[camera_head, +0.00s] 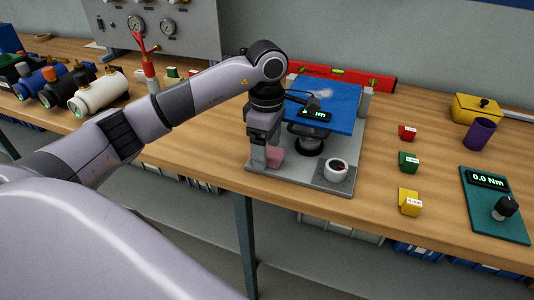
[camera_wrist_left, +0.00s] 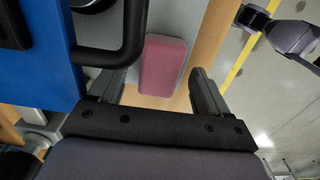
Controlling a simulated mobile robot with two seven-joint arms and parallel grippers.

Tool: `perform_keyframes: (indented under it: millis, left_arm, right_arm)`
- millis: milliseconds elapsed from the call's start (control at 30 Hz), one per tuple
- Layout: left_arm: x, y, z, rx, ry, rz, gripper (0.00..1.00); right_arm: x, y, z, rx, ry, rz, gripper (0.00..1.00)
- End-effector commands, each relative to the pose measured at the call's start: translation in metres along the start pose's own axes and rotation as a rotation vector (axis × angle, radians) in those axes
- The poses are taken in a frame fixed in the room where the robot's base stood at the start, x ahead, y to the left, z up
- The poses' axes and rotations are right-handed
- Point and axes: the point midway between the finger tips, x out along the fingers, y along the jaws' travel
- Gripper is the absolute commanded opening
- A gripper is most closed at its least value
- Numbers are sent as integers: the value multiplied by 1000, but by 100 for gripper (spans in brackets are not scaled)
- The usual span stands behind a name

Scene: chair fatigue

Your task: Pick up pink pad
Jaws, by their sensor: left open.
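The pink pad (camera_head: 275,157) is a small block at the left front of the grey base plate (camera_head: 290,177), partly hidden by my left gripper. In the left wrist view the pink pad (camera_wrist_left: 162,65) lies ahead, between the lines of the two fingers. My left gripper (camera_head: 265,162) points down over the pad; it also shows in the left wrist view (camera_wrist_left: 158,90), open and empty. I cannot tell whether the fingertips touch the pad.
A blue board (camera_head: 335,97) with a dark handle stands right beside my left gripper. Red, green and yellow blocks (camera_head: 409,201) and a teal torque meter (camera_head: 495,205) stand farther right. The bench edge is close in front.

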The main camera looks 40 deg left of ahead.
Motion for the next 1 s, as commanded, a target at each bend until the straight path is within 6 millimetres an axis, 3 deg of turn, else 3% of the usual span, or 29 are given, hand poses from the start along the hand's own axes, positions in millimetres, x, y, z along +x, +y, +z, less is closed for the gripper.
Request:
perform_keyframes:
  millis: [167, 333, 733, 1000]
  left_arm:
    - [0, 0, 0, 0, 0, 0, 74]
    - [0, 0, 0, 1, 0, 0, 19]
    - [-4, 0, 0, 0, -1, 1, 18]
    - [-36, 1, 0, 1, -2, 4, 18]
  right_arm:
    - [0, 0, 0, 0, 0, 0, 43]
    - [0, 0, 0, 0, 0, 0, 43]
    - [0, 0, 0, 0, 0, 0, 43]
    - [2, 0, 2, 0, 1, 1, 43]
